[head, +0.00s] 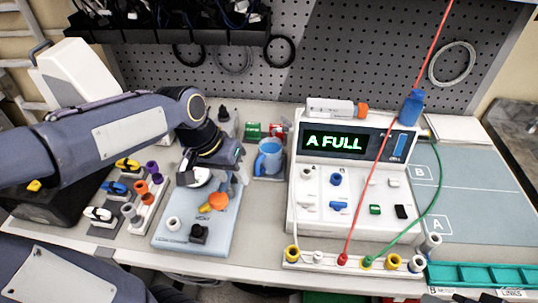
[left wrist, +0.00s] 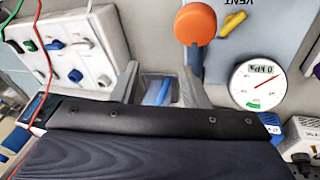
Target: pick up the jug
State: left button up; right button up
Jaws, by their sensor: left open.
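The blue jug (head: 268,160) stands upright on a small dark mat towards the back of the bench, just left of the white pump. My left gripper (head: 236,172) is open, just left of the jug in the head view, above the back of a pale blue board. In the left wrist view my left gripper (left wrist: 160,88) has its two fingers spread. Part of the blue jug (left wrist: 157,92) shows between them, the rest hidden by my own wrist. I cannot tell whether the fingers reach around it. My right gripper is not in view.
The white pump (head: 352,170) reads "A FULL"; a red line and a green line run from it. The pale blue board (head: 190,242) carries an orange knob (head: 218,200). Small green and red boxes (head: 254,130) stand behind the jug. Coloured connectors crowd the left.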

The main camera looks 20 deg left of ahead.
aim_at(257, 166)
pick_arm(q)
jog(key=w+f+y, duration=0.1)
jog(key=w, duration=0.3)
jog(key=w+f+g, duration=0.1)
jog(key=w+f, duration=0.1)
jog(key=w, duration=0.2)
jog(key=w+f+m+g+y+p, duration=0.1)
jog(key=w+f, duration=0.1)
jog(key=w, duration=0.2)
jog(key=shift+w+d+f+y, duration=0.1)
jog(key=shift+w+d+y, duration=0.05)
jog(key=shift+w+y, duration=0.15)
notch_tip(257, 166, down, 8)
jog(key=shift+w+d+r+p, duration=0.1)
jog(key=shift+d+p, duration=0.05)
jog(key=shift+p, duration=0.45)
grip_shut()
jog(key=shift+r, duration=0.1)
